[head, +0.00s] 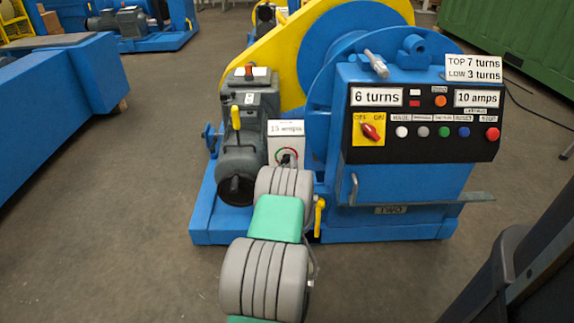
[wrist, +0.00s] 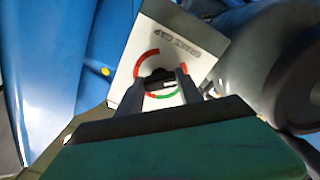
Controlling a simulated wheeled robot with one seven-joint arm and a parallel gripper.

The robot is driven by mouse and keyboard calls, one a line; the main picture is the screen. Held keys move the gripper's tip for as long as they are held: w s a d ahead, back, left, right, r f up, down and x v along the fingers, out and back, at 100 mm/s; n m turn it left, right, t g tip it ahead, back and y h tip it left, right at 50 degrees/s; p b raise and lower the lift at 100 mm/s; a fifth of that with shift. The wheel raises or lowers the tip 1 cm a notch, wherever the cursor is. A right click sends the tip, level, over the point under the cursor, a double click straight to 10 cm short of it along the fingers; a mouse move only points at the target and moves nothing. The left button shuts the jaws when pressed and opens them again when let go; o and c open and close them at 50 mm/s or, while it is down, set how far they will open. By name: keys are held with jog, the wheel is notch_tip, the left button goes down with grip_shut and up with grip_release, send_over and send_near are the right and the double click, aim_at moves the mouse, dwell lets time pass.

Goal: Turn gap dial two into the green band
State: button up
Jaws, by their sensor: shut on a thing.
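The gap dial sits on a small white plate (head: 284,130) on machine two, beside the grey motor. In the wrist view the plate (wrist: 172,35) appears tilted, with "BRAKE GAP" lettering. A red arc (wrist: 141,62) lies at its upper left, a shorter red piece at right, and a green arc (wrist: 163,95) along the lower edge. My gripper (wrist: 161,79) is shut on the dark dial knob (wrist: 157,75) at the middle of the arcs. The fingers hide part of the scale, and I cannot tell where any pointer stands. In the head view my gripper (head: 288,160) reaches the dial, mostly behind my arm.
The blue machine carries a control panel (head: 420,122) with a red OFF/ON switch (head: 371,131), buttons and "6 turns" and "10 amps" displays. A grey motor (head: 243,145) with a yellow lever stands left of the dial. A yellow handle (head: 319,217) is close to my arm. Floor is clear at left.

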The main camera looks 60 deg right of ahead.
jog(key=c, duration=0.7)
jog(key=shift+f+m, duration=0.1)
jog(key=shift+m, duration=0.3)
jog(key=shift+m+b, duration=0.75)
jog(key=shift+m, duration=0.45)
jog(key=m+b, duration=0.1)
jog(key=m, duration=0.2)
jog(key=shift+w+m, duration=0.1)
jog(key=shift+m, duration=0.2)
jog(key=m, duration=0.3)
jog(key=shift+a+m+b, duration=0.1)
jog(key=shift+m+b, duration=0.2)
jog(key=shift+m, duration=1.8)
